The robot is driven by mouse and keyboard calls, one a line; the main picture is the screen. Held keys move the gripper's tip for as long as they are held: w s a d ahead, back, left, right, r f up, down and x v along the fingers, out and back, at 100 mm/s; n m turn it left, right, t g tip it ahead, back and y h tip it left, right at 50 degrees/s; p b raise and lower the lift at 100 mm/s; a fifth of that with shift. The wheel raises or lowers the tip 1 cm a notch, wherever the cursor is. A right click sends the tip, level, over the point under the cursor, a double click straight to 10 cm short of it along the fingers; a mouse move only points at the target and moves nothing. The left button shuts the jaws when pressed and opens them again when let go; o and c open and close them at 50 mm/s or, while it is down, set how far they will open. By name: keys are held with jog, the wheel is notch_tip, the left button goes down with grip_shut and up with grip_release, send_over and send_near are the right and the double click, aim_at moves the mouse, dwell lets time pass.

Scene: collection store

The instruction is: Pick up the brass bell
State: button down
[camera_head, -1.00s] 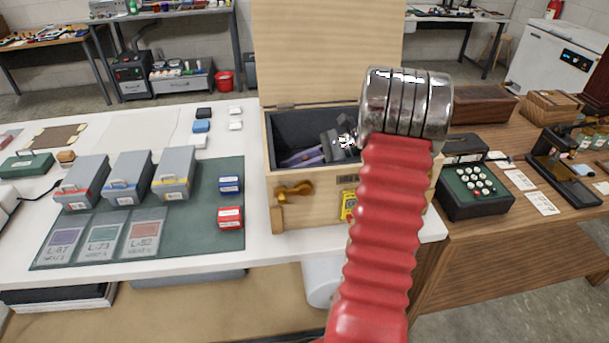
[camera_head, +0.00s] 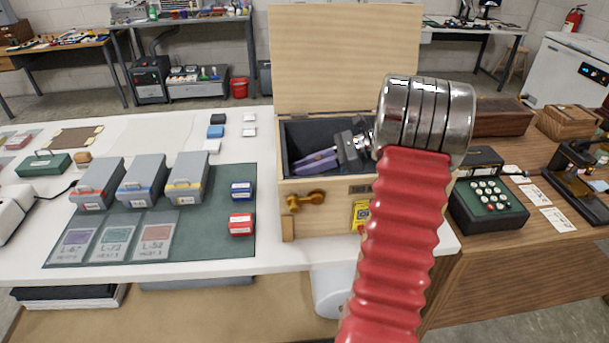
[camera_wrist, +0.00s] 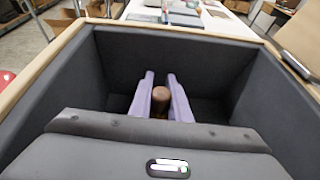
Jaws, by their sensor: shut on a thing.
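My gripper (camera_head: 314,164) reaches down into an open wooden box with a dark lining; its purple fingers show inside it in the head view. In the wrist view my gripper (camera_wrist: 160,80) has its two purple fingers on either side of the brown, rounded handle of the brass bell (camera_wrist: 160,93). The fingers are shut on that handle. A little yellow metal shows below the handle, but most of the bell is hidden. The bell cannot be made out in the head view. The box (camera_head: 330,214) stands on the white table with its lid upright.
Box walls surround the gripper closely, and the raised lid (camera_head: 343,60) stands behind. Grey cases (camera_head: 140,180) and blue and red small boxes (camera_head: 241,224) sit on a green mat (camera_head: 215,245) to the left. A dark keyed device (camera_head: 487,212) stands on the wooden table to the right.

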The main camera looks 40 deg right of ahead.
notch_tip(320, 180, up, 15)
jog(key=shift+r, duration=0.15)
jog(key=shift+s, duration=0.1)
dwell(0.7)
